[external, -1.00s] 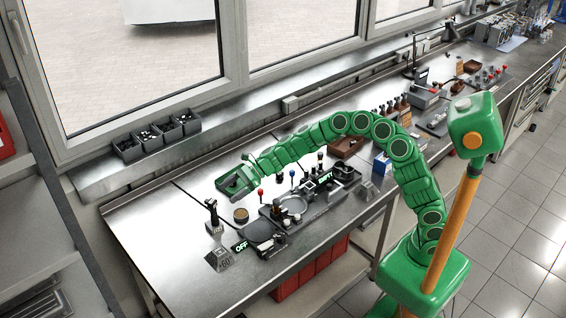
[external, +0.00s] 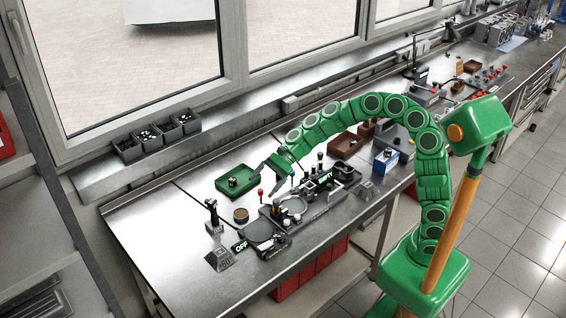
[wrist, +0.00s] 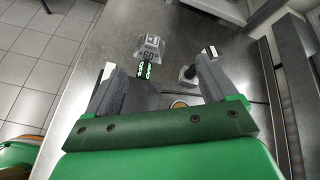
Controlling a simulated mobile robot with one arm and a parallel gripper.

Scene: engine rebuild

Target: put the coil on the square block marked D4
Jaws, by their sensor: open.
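My gripper (external: 268,172) hangs above the bench, just right of the green tray, over the back edge of the black fixture. In the wrist view my gripper (wrist: 163,82) has its two grey fingers wide apart with nothing held between them. I cannot make out a coil for certain; a small dark part (external: 233,182) lies in the green tray (external: 246,188). No D4 mark is readable in either view.
The black fixture (external: 300,206) with round plates and lit signs fills the bench middle. A joystick (external: 213,216) and round tin (external: 241,215) stand to its left. A blue box (external: 385,162) and brown tray (external: 346,145) lie right. The bench's left end is bare.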

